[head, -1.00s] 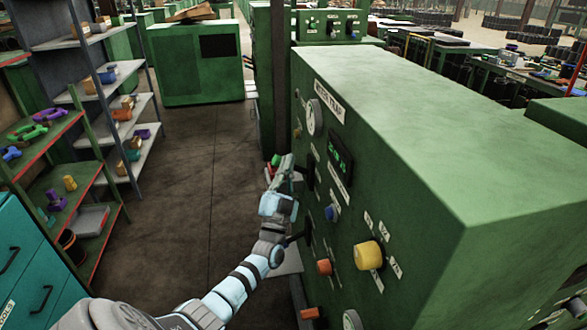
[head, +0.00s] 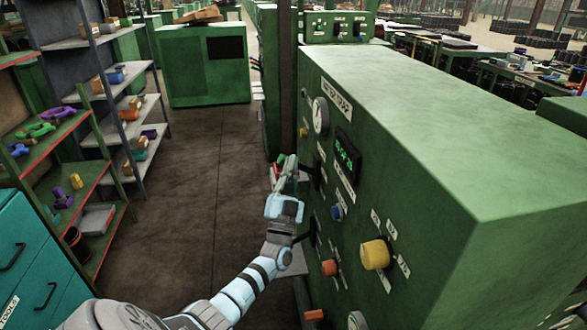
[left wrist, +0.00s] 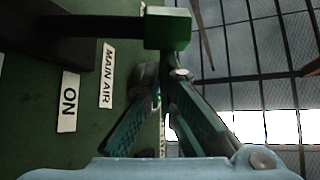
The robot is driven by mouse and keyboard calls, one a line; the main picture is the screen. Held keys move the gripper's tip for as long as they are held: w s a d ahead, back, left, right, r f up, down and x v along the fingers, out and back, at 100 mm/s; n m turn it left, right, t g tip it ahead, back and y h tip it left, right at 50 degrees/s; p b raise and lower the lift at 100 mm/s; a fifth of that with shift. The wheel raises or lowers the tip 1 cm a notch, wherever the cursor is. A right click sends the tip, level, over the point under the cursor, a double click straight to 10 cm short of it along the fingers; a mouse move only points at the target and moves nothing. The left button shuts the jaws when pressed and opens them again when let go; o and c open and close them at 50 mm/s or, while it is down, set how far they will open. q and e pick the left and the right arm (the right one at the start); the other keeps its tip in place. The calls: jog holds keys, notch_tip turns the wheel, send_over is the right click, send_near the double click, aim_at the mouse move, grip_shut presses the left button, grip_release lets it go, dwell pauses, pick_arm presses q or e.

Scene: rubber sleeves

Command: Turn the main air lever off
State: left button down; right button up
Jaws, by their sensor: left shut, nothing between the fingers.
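My left gripper (head: 290,163) is at the left side of the green machine's panel, beside a dark lever mount. In the left wrist view its fingers (left wrist: 163,78) are shut with nothing between them. The main air lever (left wrist: 110,28) shows there as a dark bar with a green block end (left wrist: 168,30), just above the fingertips. I cannot tell whether they touch. The MAIN AIR label (left wrist: 107,74) and the ON label (left wrist: 69,102) are on the panel beside it. In the head view the lever is mostly hidden behind my gripper. My right gripper is not in view.
The green machine (head: 440,140) carries a gauge (head: 320,116), a lit display (head: 346,156), a blue knob (head: 337,212), an orange knob (head: 329,267) and a yellow knob (head: 375,254). Shelves (head: 110,120) stand at the left. The aisle floor (head: 205,190) between is clear.

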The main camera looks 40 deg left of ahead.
pick_arm(q)
jog(key=shift+f+n+y, duration=0.2)
jog(key=shift+n+y, duration=0.1)
jog(key=shift+y, duration=0.1)
notch_tip(320, 180, down, 7)
jog(key=s+a+n+g+y+b, duration=0.1)
jog(key=n+g+y+b, duration=0.9)
jog(key=n, duration=0.5)
jog(key=shift+s+n+g+y+b, duration=0.2)
jog(key=shift+n+g+y+b, duration=0.1)
jog(key=shift+b, duration=0.35)
jog(key=shift+r, duration=0.2)
notch_tip(320, 180, up, 10)
jog(key=shift+f, duration=0.15)
